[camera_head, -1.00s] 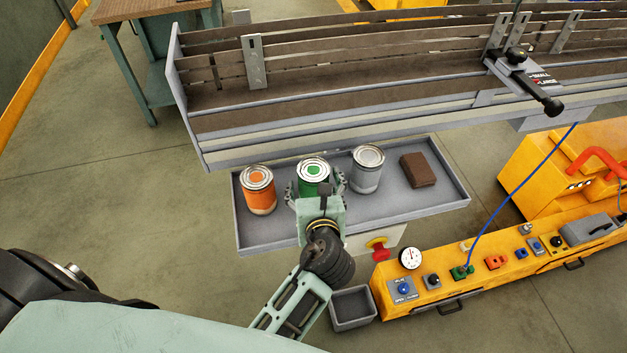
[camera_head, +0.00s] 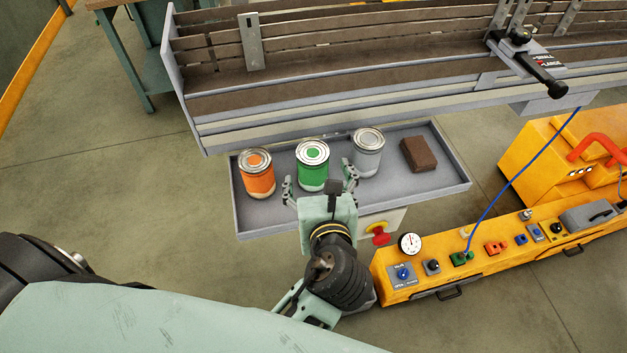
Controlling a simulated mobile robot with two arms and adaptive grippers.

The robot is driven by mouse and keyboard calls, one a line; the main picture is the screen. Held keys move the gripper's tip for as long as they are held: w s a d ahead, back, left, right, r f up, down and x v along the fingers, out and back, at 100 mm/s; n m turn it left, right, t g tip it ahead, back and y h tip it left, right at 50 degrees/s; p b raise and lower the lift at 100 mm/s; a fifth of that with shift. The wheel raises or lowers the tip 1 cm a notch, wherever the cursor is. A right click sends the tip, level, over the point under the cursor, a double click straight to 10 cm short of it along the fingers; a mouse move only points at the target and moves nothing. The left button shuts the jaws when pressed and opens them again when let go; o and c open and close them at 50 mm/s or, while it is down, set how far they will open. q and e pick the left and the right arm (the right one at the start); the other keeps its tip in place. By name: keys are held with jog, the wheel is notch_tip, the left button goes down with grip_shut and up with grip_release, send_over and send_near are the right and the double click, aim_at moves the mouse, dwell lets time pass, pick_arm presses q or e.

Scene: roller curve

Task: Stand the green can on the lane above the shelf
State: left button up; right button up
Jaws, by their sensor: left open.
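The green can (camera_head: 312,168) stands upright on the grey shelf (camera_head: 430,193), between the orange can (camera_head: 257,174) and the grey can (camera_head: 367,155). My left gripper (camera_head: 320,180) is open, its fingers spread to either side in front of the green can, with the palm nearer the camera. From this view I cannot tell whether a finger touches the can. The lane (camera_head: 330,80), a long brown slatted bed in a grey frame, runs behind and above the shelf. My right gripper does not show.
A brown block (camera_head: 418,154) lies on the right of the shelf. A black-handled clamp (camera_head: 530,68) juts from the lane at the right. A yellow control bench (camera_head: 480,255) with knobs and a blue cable stands at the right. A red button (camera_head: 380,236) sits below the shelf.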

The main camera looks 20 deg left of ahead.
aim_at(315, 165)
pick_arm(q)
jog(key=shift+w+f, duration=0.1)
jog(key=shift+f, duration=0.05)
jog(key=shift+a, duration=0.1)
jog(key=shift+w+a, duration=0.15)
jog(key=shift+w, duration=0.25)
jog(key=p+x, duration=0.1)
jog(key=x, duration=0.5)
jog(key=shift+w+a, duration=0.15)
jog(key=shift+w, duration=0.15)
jog(key=c, duration=1.3)
jog(key=shift+c, duration=0.8)
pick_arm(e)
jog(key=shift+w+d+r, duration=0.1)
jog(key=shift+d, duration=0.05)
pick_arm(q)
jog(key=shift+p, duration=0.3)
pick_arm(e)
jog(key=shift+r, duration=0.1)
